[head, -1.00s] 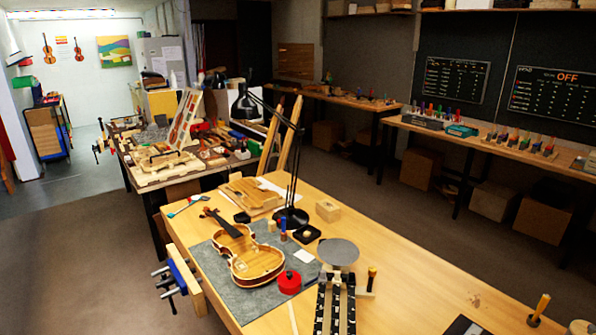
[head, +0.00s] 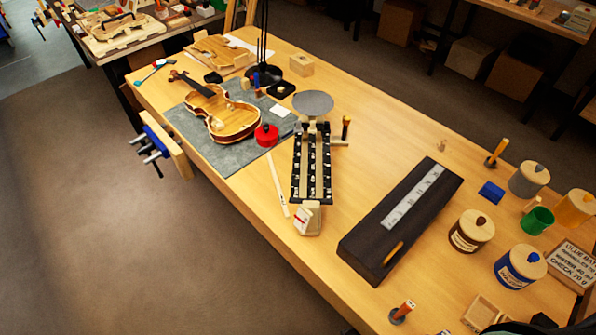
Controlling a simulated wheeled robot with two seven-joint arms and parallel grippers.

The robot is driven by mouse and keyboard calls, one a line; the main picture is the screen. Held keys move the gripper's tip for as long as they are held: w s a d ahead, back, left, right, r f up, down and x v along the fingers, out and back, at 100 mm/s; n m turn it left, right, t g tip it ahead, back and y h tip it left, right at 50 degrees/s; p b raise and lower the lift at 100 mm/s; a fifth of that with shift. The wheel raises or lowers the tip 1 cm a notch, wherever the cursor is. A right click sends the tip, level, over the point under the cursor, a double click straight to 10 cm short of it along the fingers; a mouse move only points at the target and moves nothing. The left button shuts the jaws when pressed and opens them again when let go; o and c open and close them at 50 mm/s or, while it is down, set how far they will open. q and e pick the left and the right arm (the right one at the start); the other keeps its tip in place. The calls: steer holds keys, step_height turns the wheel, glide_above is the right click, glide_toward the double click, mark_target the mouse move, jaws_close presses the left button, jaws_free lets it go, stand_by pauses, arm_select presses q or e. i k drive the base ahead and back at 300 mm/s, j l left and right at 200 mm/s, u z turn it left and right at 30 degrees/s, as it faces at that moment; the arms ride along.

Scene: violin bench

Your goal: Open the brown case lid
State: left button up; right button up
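A long, dark brown case (head: 365,236) lies at an angle on the wooden bench, right of centre in the head view. Its lid looks shut, with no gap showing. A pale strip with dark marks (head: 412,197) lies along its top. A small orange-yellow piece (head: 394,252) sits at its near end. Neither of my grippers can be made out in this view.
Bare bench surrounds much of the case.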

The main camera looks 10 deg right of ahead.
mark_target(380, 240)
steer(key=z, duration=1.15)
